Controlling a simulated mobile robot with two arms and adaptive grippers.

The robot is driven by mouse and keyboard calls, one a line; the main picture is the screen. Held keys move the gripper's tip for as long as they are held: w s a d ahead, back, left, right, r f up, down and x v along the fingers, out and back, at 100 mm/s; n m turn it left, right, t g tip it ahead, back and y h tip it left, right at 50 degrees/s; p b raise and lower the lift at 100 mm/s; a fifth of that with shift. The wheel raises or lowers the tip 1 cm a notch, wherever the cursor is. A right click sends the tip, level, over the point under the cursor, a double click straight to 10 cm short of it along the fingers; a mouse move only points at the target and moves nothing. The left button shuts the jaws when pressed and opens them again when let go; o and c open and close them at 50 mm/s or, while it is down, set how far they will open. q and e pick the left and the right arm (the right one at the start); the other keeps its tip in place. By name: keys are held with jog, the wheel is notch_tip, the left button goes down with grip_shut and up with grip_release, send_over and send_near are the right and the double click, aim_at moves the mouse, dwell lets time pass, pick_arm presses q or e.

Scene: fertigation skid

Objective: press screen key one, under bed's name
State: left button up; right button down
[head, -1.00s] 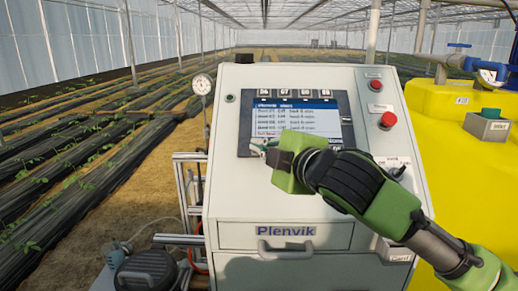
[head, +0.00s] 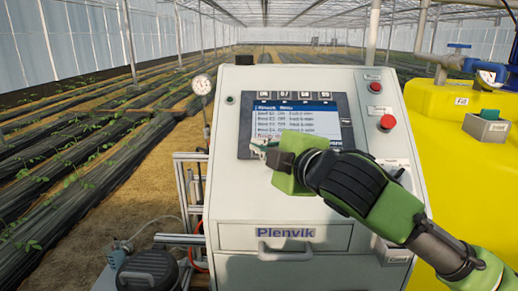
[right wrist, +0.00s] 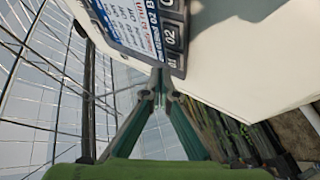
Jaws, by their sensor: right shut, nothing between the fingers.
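The control cabinet's screen (head: 298,117) is lit and shows a blue header bar over several bed rows; the small text is hard to read. My right gripper (head: 257,147) is shut and empty at the screen's lower left corner, covering part of the lower bezel. In the right wrist view, its fingertips (right wrist: 158,78) are close to the numbered keys, just beside key 01 (right wrist: 173,62). Key 02 (right wrist: 171,37) is beyond it. I cannot tell whether the fingertips touch the panel. My left gripper is not in view.
A red button (head: 388,122) and a smaller red one (head: 375,87) sit right of the screen. A drawer handle (head: 285,251) juts out below. A pressure gauge (head: 202,85) stands at the left, a yellow tank (head: 455,160) at the right.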

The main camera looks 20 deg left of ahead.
jog(key=shift+s+r+p, duration=0.2)
jog(key=shift+r+p, duration=0.15)
jog(key=shift+r, duration=0.05)
jog(key=s+r+p, duration=0.1)
jog(key=s+d+r+p, duration=0.1)
jog(key=r, duration=0.1)
jog(key=shift+s, duration=0.4)
jog(key=shift+f, duration=0.1)
